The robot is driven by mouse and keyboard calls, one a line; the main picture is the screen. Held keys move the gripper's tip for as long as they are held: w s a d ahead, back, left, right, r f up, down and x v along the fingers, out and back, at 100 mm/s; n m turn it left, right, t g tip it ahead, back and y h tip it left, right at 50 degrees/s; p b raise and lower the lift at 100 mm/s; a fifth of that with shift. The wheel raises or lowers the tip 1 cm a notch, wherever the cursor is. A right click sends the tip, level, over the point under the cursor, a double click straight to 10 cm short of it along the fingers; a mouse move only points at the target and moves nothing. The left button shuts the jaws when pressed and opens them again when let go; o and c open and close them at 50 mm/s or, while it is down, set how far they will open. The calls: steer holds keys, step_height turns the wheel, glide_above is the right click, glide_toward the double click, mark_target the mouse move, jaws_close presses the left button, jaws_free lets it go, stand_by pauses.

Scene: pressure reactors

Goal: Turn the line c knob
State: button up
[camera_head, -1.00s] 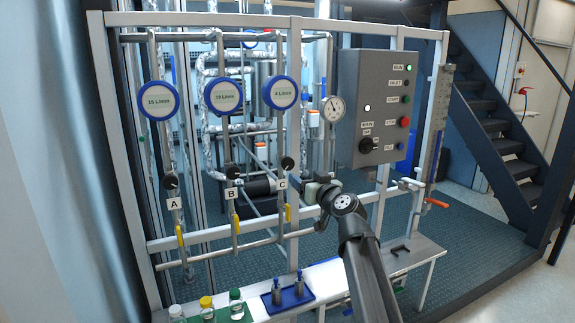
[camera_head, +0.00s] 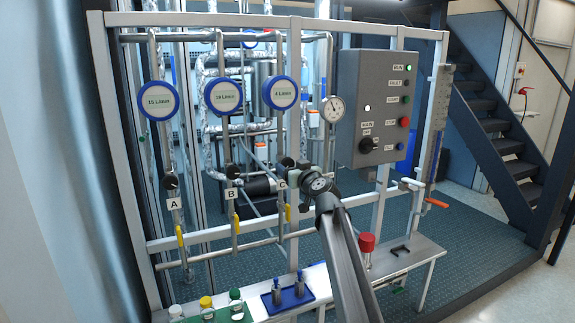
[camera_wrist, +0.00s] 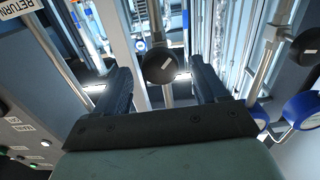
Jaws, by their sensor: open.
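The line C knob (camera_head: 287,162) is a round black knob with a white mark, on the third vertical pipe above the white C label (camera_head: 281,181). In the wrist view the black knob (camera_wrist: 160,66) sits between the two dark fingers, with a gap on each side. My gripper (camera_wrist: 160,72) is open and holds nothing. In the head view my gripper (camera_head: 297,171) is just right of the knob, and its fingers are hard to make out. The round display (camera_head: 281,93) above line C reads about 4 L/min.
The line B knob (camera_head: 232,171) and line A knob (camera_head: 170,182) are to the left. A grey control box (camera_head: 375,108) and a pressure gauge (camera_head: 334,109) are at upper right. Bottles, a blue tray (camera_head: 288,297) and a red-capped item (camera_head: 367,243) are on the bench below.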

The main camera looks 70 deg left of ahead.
mark_target(289, 165)
steer(key=shift+a, duration=1.75)
steer(key=shift+c, duration=0.2)
steer(key=c, duration=1)
steer(key=m, duration=0.9)
